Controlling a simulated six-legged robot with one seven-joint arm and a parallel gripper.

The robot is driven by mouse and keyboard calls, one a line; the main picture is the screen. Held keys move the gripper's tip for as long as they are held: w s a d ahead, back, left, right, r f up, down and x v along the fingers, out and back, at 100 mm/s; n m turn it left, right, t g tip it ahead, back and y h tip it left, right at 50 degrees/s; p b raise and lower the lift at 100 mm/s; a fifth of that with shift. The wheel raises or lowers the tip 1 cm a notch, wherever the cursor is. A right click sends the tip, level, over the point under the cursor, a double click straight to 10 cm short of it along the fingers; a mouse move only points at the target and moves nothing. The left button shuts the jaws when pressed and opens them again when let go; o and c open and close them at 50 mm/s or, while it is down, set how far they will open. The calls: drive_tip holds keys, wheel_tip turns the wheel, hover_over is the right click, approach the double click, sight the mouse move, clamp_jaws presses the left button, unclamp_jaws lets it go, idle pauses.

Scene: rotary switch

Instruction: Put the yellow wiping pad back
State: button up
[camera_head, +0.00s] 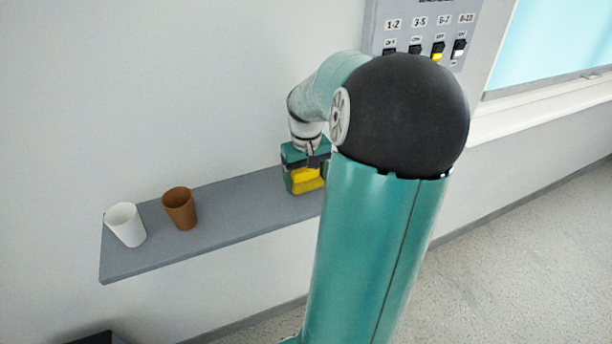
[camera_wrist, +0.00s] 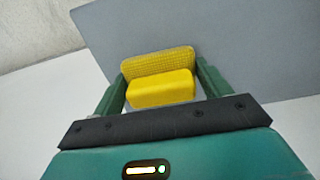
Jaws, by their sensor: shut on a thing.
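The yellow wiping pad (camera_wrist: 160,88) is between the two green fingers of my gripper (camera_wrist: 160,80) in the wrist view. My gripper is shut on it. In the head view the pad (camera_head: 307,181) is at the wall shelf, near its right visible part, with my gripper (camera_head: 306,170) around it. The grey shelf (camera_head: 235,210) is below and behind the pad. I cannot tell whether the pad touches the shelf. My arm hides the right end of the shelf.
A brown cup (camera_head: 180,208) and a white cup (camera_head: 125,225) stand at the shelf's left end. A switch panel (camera_head: 388,18) is on the wall above, partly behind my arm. A whiteboard or window (camera_head: 555,45) is at the upper right. The shelf between the brown cup and my gripper is clear.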

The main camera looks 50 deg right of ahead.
sight(306, 171)
drive_tip(key=shift+f, duration=0.1)
drive_tip(key=o, duration=1.3)
wheel_tip(306, 171, up, 12)
drive_tip(key=shift+r, duration=0.15)
